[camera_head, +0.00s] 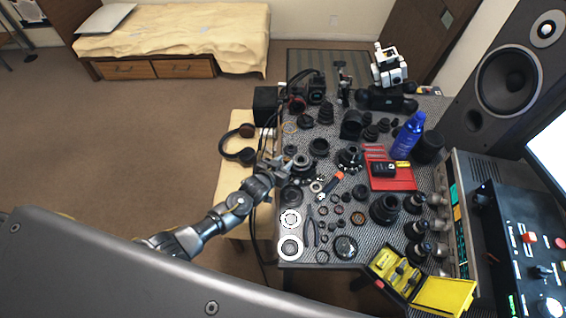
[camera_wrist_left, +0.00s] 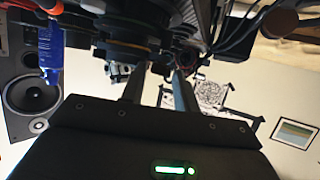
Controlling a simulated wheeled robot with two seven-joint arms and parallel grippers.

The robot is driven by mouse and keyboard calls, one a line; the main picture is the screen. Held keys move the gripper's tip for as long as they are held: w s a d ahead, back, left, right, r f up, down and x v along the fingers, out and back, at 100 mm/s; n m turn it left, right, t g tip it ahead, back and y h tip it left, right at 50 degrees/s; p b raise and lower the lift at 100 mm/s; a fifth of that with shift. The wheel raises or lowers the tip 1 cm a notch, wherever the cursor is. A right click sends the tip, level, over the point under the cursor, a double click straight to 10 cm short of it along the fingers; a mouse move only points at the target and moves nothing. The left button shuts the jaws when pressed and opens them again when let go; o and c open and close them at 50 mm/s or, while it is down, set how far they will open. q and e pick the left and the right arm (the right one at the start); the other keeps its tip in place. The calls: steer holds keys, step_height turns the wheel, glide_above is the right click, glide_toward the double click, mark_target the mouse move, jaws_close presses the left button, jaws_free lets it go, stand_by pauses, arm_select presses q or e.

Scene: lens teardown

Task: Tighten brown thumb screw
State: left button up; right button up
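I cannot make out a brown thumb screw in either view. My left gripper (camera_head: 286,164) reaches in over the left edge of the grey table, beside a black lens part (camera_head: 302,161). In the left wrist view its two fingers (camera_wrist_left: 160,78) stand apart, with a visible gap and nothing clearly held between them. A dark ringed lens part (camera_wrist_left: 128,38) shows just beyond the fingertips; whether they touch it I cannot tell. My right gripper is not in view.
The grey table (camera_head: 297,255) is crowded with black lens parts. A blue bottle (camera_head: 408,137), a red tray (camera_head: 400,181) and a yellow case (camera_head: 443,296) stand to the right. Headphones (camera_head: 239,156) lie at the left. A large speaker (camera_head: 508,80) stands at far right.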

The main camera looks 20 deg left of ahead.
arm_select(q)
jaws_close()
steer(key=shift+a+h, duration=0.1)
steer(key=shift+h, duration=0.2)
steer(key=m+h+b, duration=0.1)
steer(key=m+g+h+b, duration=0.1)
steer(key=m, duration=0.1)
steer(key=shift+w+a+f+h, duration=0.2)
steer(key=shift+a+h, duration=0.2)
steer(key=m+g+h+b, duration=0.2)
steer(key=m+g+b, duration=0.1)
steer(key=b, duration=0.2)
steer(key=w+m+g+h+b, duration=0.1)
steer(key=m+g+h+b, duration=0.1)
steer(key=b, duration=0.4)
steer(key=a+m+g+h+b, duration=0.1)
steer(key=m+g+h+b, duration=0.1)
steer(key=b, duration=0.4)
steer(key=shift+w+r+m+g, duration=0.15)
steer(key=shift+w+m+g, duration=0.05)
steer(key=shift+m+g, duration=0.8)
